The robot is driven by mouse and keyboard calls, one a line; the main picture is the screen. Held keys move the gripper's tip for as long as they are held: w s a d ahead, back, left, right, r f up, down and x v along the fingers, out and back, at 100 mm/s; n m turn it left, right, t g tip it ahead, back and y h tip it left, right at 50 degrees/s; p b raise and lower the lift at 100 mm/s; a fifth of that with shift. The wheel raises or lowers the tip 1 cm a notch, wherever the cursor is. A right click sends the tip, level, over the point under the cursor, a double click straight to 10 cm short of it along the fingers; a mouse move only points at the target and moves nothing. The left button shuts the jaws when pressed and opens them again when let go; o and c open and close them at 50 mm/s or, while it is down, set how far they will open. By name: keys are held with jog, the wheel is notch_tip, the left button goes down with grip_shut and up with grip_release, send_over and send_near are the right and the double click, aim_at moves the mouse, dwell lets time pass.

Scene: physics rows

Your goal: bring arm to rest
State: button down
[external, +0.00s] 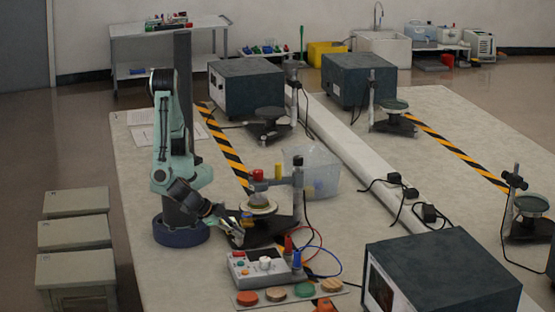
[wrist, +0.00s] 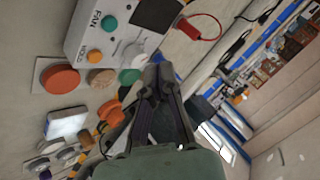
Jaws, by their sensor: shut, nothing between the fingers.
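My arm (external: 172,120) stands on its dark blue round base at the left part of the long table, bent with its forearm low. My gripper (external: 237,236) is low in front of the base, beside the dark stand and behind the grey control box (external: 258,265). In the wrist view my gripper (wrist: 157,72) shows its dark fingers together, with nothing held. The control box (wrist: 105,25) with knobs and the word FAN lies beyond the fingertips there.
Coloured discs (external: 276,294) lie in a row before the control box. A stand with a round plate (external: 258,204) and a clear bin (external: 312,172) are close to the gripper. Red and blue cables loop nearby. A dark instrument (external: 440,270) fills the front right. Table space (external: 165,270) front left is bare.

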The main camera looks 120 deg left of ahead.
jog(key=shift+w+a, duration=0.1)
jog(key=shift+a, duration=0.05)
jog(key=w+a+r+n+g+h, duration=0.2)
jog(key=a+r+n, duration=0.6)
jog(key=a+r, duration=0.55)
jog(key=s+a+r+m+h, duration=0.15)
jog(key=s+a, duration=0.25)
jog(key=s, duration=0.5)
jog(key=s+d+f+m+g+h, duration=0.2)
jog(key=s+d+m+g+h, duration=0.1)
jog(key=s+m, duration=0.3)
jog(key=shift+s+d+g, duration=0.5)
jog(key=shift+s+d, duration=0.05)
jog(key=shift+s, duration=0.25)
jog(key=shift+m, duration=0.25)
